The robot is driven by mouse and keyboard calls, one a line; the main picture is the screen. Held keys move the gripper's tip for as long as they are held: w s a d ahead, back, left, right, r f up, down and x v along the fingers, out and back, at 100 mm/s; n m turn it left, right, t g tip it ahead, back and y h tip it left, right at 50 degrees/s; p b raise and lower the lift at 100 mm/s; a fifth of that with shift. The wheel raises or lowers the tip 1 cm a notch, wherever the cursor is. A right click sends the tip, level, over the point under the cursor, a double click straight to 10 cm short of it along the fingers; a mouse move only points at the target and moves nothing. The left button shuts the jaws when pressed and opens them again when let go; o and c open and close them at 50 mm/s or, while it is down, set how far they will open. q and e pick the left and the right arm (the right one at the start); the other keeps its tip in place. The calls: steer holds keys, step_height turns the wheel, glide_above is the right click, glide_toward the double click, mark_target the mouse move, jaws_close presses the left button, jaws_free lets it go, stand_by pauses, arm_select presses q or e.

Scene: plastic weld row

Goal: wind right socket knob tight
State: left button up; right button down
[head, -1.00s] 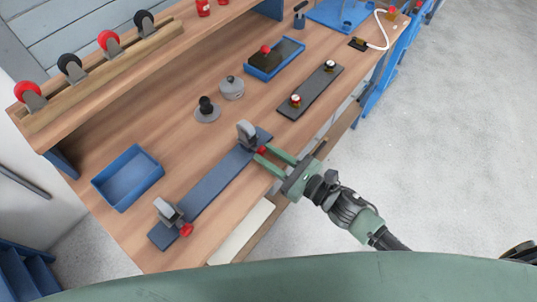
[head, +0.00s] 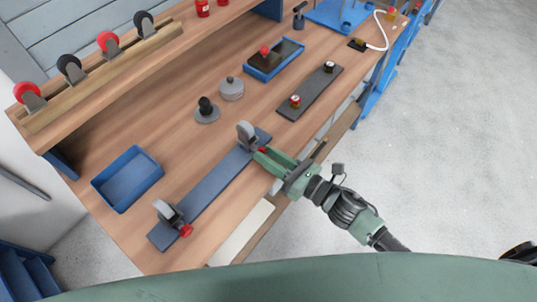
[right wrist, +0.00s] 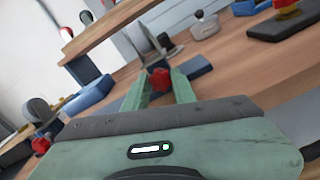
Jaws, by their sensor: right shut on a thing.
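The right socket is a grey upright clamp (head: 246,133) at the far end of a dark blue base strip (head: 208,192). Its red knob (head: 262,150) faces the front of the bench. My right gripper (head: 264,156) is shut on this knob, its green fingers on either side. In the right wrist view the knob (right wrist: 160,79) sits between the fingertips, with the grey clamp behind it. A second grey clamp (head: 168,211) with a red knob (head: 186,231) stands at the near left end of the strip. My left gripper is not in view.
A blue tray (head: 127,179) lies left of the strip. A black-knobbed grey disc (head: 207,111), a grey round weight (head: 231,89) and a dark plate (head: 311,93) with two knobs stand beyond. A shelf with several wheels (head: 69,67) runs along the back.

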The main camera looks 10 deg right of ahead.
steer(key=c, duration=1.1)
jaws_free()
steer(key=shift+c, duration=0.2)
steer(key=b+v, duration=0.2)
steer(key=v, duration=0.5)
steer(key=shift+s+d, duration=0.3)
steer(key=shift+d, duration=0.05)
steer(key=shift+r, duration=0.1)
